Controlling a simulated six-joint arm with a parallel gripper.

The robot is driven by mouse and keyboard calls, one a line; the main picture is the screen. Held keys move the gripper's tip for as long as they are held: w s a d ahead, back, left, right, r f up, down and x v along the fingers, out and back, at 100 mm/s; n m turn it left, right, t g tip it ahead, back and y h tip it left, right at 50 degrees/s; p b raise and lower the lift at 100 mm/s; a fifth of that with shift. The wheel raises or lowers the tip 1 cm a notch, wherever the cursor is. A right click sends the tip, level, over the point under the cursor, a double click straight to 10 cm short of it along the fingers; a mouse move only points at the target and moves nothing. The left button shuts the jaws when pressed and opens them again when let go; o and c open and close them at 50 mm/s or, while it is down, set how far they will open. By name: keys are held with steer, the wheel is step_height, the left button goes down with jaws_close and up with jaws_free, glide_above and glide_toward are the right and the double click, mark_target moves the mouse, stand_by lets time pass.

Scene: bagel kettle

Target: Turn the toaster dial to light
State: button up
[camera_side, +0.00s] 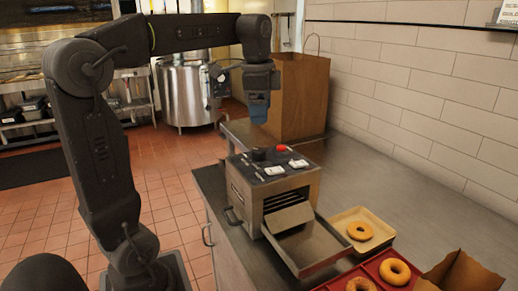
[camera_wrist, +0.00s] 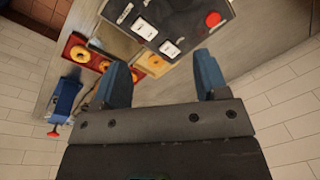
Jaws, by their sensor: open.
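The toaster (camera_side: 272,197) is a steel box with a dark top panel on the counter. A black knob (camera_side: 258,155), which looks like the dial, and a red button (camera_side: 281,150) stand on the panel beside white labels. In the wrist view the panel (camera_wrist: 185,20) is cut off at the top edge, with its red button (camera_wrist: 212,19) and white labels; I cannot make out the dial there. My gripper (camera_side: 258,118) hangs above the toaster, pointing down, clear of the panel. Its blue fingers are open and empty in the wrist view (camera_wrist: 160,75). The dial's setting is too small to read.
A sloped metal chute (camera_side: 305,245) leads from the toaster's front. A cream tray (camera_side: 385,233) and a red tray (camera_side: 330,287) hold bagels. A large paper bag (camera_side: 300,95) stands behind the toaster, a smaller one (camera_side: 460,275) at front right. The counter (camera_side: 400,180) is clear at right.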

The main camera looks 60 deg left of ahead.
mark_target(259, 150)
steer(key=w+a+m, duration=0.1)
steer(key=a, duration=0.3)
steer(key=shift+g, duration=0.3)
steer(key=f, duration=0.8)
steer(key=w+f, duration=0.1)
steer(key=f, duration=0.3)
steer(key=shift+a+f, duration=0.3)
steer(key=shift+f, duration=0.1)
steer(key=shift+c, duration=0.2)
steer(key=c, duration=0.9)
